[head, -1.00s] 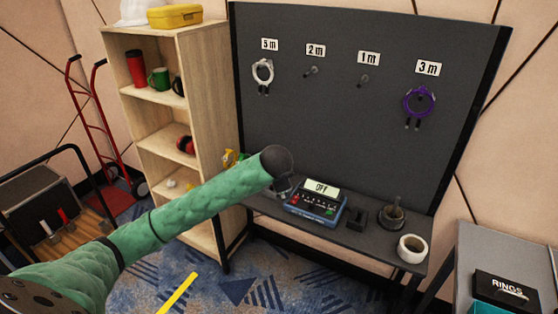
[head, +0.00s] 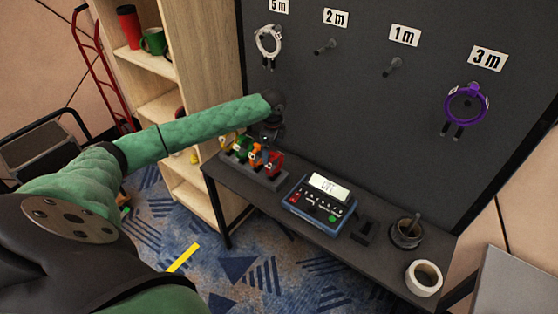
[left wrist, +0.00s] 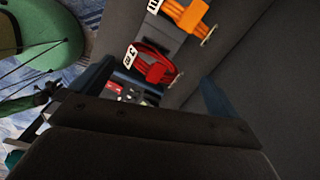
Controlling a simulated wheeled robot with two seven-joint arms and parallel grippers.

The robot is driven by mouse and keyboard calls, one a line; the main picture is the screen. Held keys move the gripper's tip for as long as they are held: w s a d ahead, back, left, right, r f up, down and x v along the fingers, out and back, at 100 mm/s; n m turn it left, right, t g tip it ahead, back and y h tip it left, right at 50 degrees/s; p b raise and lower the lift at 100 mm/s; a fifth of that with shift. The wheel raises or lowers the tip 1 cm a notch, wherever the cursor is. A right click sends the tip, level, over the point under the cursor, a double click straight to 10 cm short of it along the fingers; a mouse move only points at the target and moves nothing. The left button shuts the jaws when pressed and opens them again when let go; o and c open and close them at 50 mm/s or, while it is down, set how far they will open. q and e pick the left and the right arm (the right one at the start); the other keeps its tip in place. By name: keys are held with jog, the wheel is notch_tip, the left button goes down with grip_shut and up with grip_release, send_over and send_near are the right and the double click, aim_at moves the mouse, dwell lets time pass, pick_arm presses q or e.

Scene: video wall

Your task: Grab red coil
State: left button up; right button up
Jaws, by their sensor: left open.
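The red coil (head: 274,165) stands at the right end of a row of coloured coils in a grey rack (head: 268,182) on the bench. In the left wrist view the red coil (left wrist: 153,66) lies ahead between the finger lines, with a white tag. My left gripper (head: 268,137) is above and behind the row, pointing down, and partly hidden by its own wrist. Its blue fingers are spread in the left wrist view (left wrist: 155,92), with nothing between them. The gripper is apart from the red coil. My right gripper is not in view.
A tester (head: 320,203) stands right of the rack. The dark board (head: 350,110) rises close behind, with white (head: 268,42) and purple (head: 466,104) coils on pegs.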

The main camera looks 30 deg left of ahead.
pick_arm(q)
jog(key=shift+d+m, duration=0.15)
jog(key=shift+m, duration=0.25)
jog(key=shift+s+d+m+h, duration=0.2)
jog(key=shift+d+m+h, duration=0.1)
jog(key=shift+m, duration=0.8)
jog(key=shift+f+m+p, duration=0.3)
jog(key=shift+f+p, duration=0.3)
jog(key=shift+f, duration=0.65)
jog(key=p, duration=0.3)
send_over(275, 171)
notch_tip(275, 171, down, 4)
jog(key=shift+a+f, duration=0.1)
jog(key=shift+f, duration=0.55)
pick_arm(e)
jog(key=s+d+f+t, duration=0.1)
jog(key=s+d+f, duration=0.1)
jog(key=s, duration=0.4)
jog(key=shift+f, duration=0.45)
pick_arm(q)
jog(key=shift+c, duration=0.2)
jog(key=c, duration=0.8)
